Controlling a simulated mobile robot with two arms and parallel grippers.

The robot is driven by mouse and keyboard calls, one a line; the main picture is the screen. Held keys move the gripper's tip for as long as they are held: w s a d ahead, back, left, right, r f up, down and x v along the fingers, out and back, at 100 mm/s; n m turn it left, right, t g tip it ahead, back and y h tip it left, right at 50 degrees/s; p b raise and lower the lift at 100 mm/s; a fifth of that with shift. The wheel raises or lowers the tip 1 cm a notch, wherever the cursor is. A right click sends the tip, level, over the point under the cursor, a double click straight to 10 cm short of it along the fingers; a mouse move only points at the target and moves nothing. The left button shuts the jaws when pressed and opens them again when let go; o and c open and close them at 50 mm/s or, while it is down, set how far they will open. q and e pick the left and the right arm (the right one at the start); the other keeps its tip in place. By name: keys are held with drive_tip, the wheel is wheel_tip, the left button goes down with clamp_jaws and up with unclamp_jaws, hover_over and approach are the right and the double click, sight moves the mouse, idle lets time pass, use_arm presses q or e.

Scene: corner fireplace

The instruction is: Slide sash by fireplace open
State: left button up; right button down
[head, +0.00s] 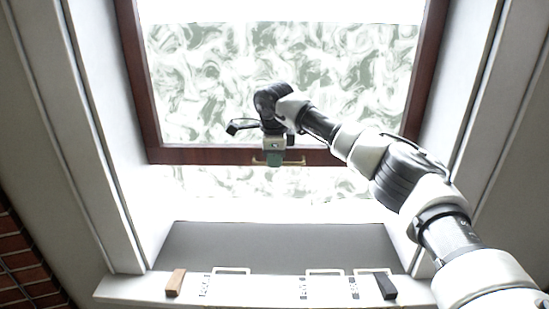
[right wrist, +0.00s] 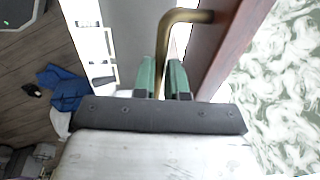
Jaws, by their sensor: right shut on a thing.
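The sash (head: 200,155) has a dark red-brown wooden frame around a bright pane in the head view. Its bottom rail sits above the sill, with a bright gap below it. A brass handle (head: 258,163) is fixed on the bottom rail. My right gripper (head: 274,163) is shut on the handle, its green fingertips on either side of the bar. In the right wrist view, the bent brass handle (right wrist: 188,16) runs down between the green fingers (right wrist: 165,80), beside the sash frame (right wrist: 228,45). My left gripper is not in view.
The white sill (head: 130,288) carries a brown block (head: 175,282) and a dark block (head: 386,286). White side jambs flank the sash. Brick (head: 22,265) shows at lower left. A blue cloth (right wrist: 62,88) lies on the floor in the right wrist view.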

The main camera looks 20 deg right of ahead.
drive_tip(key=c, duration=1.2)
unclamp_jaws()
drive_tip(key=shift+o, duration=0.2)
drive_tip(key=shift+r, duration=0.1)
wheel_tip(320, 180, up, 11)
drive_tip(key=s, duration=0.1)
drive_tip(key=shift+s+a+f, duration=0.2)
drive_tip(key=shift+s+a, duration=0.2)
drive_tip(key=shift+a, duration=0.05)
drive_tip(key=shift+f, duration=0.1)
